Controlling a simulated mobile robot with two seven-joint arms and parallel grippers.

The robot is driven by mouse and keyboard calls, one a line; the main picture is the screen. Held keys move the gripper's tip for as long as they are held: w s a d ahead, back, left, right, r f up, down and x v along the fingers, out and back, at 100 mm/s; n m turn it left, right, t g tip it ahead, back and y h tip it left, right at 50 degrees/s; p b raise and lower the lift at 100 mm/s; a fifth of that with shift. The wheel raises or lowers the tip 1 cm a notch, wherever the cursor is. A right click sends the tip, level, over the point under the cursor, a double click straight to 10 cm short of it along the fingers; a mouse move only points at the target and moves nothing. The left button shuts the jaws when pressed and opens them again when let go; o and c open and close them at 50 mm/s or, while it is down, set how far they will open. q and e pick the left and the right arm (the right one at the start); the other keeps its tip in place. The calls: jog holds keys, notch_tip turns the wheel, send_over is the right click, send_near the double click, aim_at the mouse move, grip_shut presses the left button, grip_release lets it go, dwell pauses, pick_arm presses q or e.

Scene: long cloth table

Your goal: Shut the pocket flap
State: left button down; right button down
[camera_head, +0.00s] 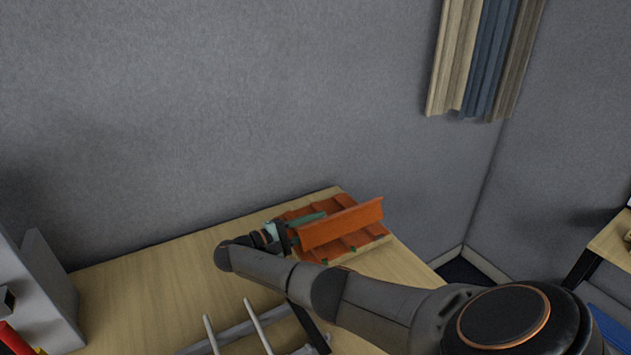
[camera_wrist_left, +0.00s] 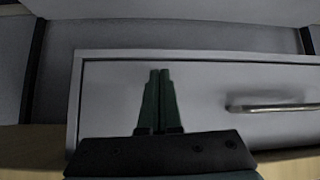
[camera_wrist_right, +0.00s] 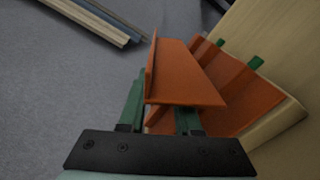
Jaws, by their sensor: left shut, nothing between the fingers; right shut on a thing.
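The orange pocket piece (camera_head: 372,238) lies at the far right corner of the table, with green bits along its edge. Its orange flap (camera_head: 340,222) stands raised and tilted above the base. My right gripper (camera_head: 279,232) reaches it from the left. In the right wrist view, the right gripper (camera_wrist_right: 160,112) has its green fingers on either side of the flap (camera_wrist_right: 185,78), shut on it. The base (camera_wrist_right: 265,98) shows behind and to the right. My left gripper (camera_wrist_left: 157,100) shows only in the left wrist view, its green fingers together and empty in front of a grey drawer front.
The drawer front (camera_wrist_left: 215,85) has a metal handle (camera_wrist_left: 270,107). A grey cabinet (camera_head: 45,290) stands at the table's left. A rack with white rods (camera_head: 258,325) is at the front. The wooden table (camera_head: 150,278) is clear in its left middle. Hanging strips (camera_head: 480,60) are on the wall.

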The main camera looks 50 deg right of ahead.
jog(key=m, duration=0.1)
jog(key=m+p, duration=0.1)
jog(key=s+r+m+p, duration=0.1)
jog(key=shift+a, duration=0.25)
jog(key=shift+s+r+m+p, duration=0.1)
jog(key=shift+s+m+p, duration=0.25)
jog(key=shift+m, duration=0.35)
jog(key=shift+s+a+r+m, duration=0.1)
jog(key=shift+s+a+m, duration=0.15)
jog(key=shift+m, duration=0.75)
jog(key=shift+s, duration=0.1)
jog(key=c, duration=0.9)
grip_release()
jog(key=b+v, duration=0.1)
jog(key=v, duration=0.9)
jog(key=shift+w+a+b, duration=0.2)
jog(key=shift+a+b, duration=0.15)
jog(key=shift+v, duration=0.9)
